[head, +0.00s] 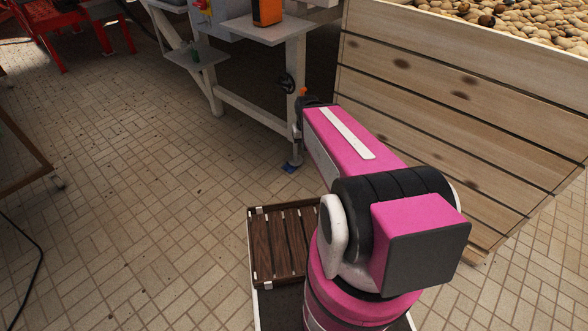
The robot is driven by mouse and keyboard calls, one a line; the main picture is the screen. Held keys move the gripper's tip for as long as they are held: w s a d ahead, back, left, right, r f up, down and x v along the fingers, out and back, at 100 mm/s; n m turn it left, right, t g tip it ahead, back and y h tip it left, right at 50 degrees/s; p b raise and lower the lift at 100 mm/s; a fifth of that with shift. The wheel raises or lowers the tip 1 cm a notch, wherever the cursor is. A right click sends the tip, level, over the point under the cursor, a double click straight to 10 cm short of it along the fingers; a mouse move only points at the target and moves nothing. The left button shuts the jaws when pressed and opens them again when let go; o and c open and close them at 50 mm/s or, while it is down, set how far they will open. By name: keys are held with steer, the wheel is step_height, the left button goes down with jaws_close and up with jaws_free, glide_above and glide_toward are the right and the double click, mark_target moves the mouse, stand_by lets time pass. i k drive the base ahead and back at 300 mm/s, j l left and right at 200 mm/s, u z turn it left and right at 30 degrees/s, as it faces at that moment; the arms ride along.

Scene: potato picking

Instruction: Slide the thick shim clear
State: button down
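No piece can be made out for certain as the thick shim. A small flat blue piece (289,168) lies on the floor at the foot of a pale machine leg (296,95); whether it is under the foot or beside it, I cannot tell. My pink and black arm reaches from the lower right toward that leg. Its far end is a dark joint close to the leg in the picture. My gripper is not distinguishable; the arm's own links hide whatever lies beyond that joint.
A large wooden crate (440,90) of potatoes (520,20) stands at right. An orange object (267,12) sits on the machine's shelf (262,31). A dark slatted wooden box (283,245) is beside my arm's base. Red frames (75,25) stand far left.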

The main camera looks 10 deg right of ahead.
mark_target(289, 169)
steer(key=i+j, duration=0.1)
steer(key=j, duration=0.5)
steer(key=i+j, duration=0.1)
steer(key=j, duration=0.45)
steer(key=j+z, duration=0.1)
steer(key=z, duration=1.5)
